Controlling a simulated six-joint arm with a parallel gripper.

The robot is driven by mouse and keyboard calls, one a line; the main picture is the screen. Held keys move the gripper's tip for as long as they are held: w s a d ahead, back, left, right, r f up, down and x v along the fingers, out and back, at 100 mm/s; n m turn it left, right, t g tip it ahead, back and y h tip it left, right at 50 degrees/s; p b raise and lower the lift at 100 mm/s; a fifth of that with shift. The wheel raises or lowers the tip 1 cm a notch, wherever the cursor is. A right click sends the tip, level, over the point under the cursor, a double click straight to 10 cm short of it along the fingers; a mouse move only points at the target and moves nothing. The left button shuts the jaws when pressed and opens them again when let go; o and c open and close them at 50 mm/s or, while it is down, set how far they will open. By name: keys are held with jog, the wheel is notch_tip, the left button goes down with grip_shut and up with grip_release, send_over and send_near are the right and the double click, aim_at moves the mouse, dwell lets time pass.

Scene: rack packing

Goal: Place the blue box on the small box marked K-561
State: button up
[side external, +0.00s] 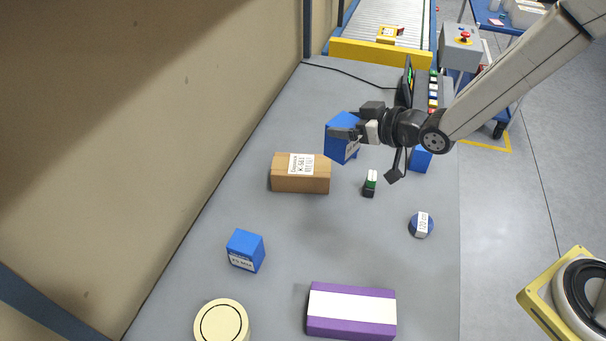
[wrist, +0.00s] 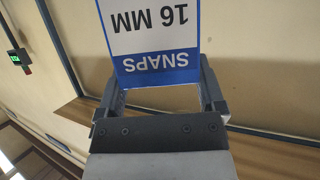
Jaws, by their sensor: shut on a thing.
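A blue box (side external: 341,150) is held in my gripper (side external: 350,131), which is shut on it. In the wrist view the held box (wrist: 152,35) shows a white and blue label reading "SNAPS 16 MM", upside down, between the two fingers. The small brown cardboard box (side external: 287,184) lies on the table, with a white label on top that seems to read K-561, though the print is small. The held box appears raised, just beyond the cardboard box's back right corner in the side view. Its exact height and any contact are hard to judge.
Another blue box (side external: 245,250) stands at the front left. A purple and white box (side external: 350,325), a cream round tin (side external: 221,321), a blue round tin (side external: 421,226) and a small dark green-topped item (side external: 370,184) stand around. Another blue item (side external: 420,160) is partly behind my arm.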

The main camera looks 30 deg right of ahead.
jog(key=w+a+f, duration=0.3)
jog(key=w+f, duration=0.5)
jog(key=w, duration=0.3)
jog(key=shift+w+f, duration=0.35)
jog(key=shift+w, duration=0.05)
jog(key=shift+w+f, duration=0.15)
jog(key=shift+f, duration=0.8)
jog(key=shift+w+f, duration=0.1)
jog(key=shift+f, duration=0.8)
jog(key=shift+f, duration=0.1)
jog(key=o, duration=1.1)
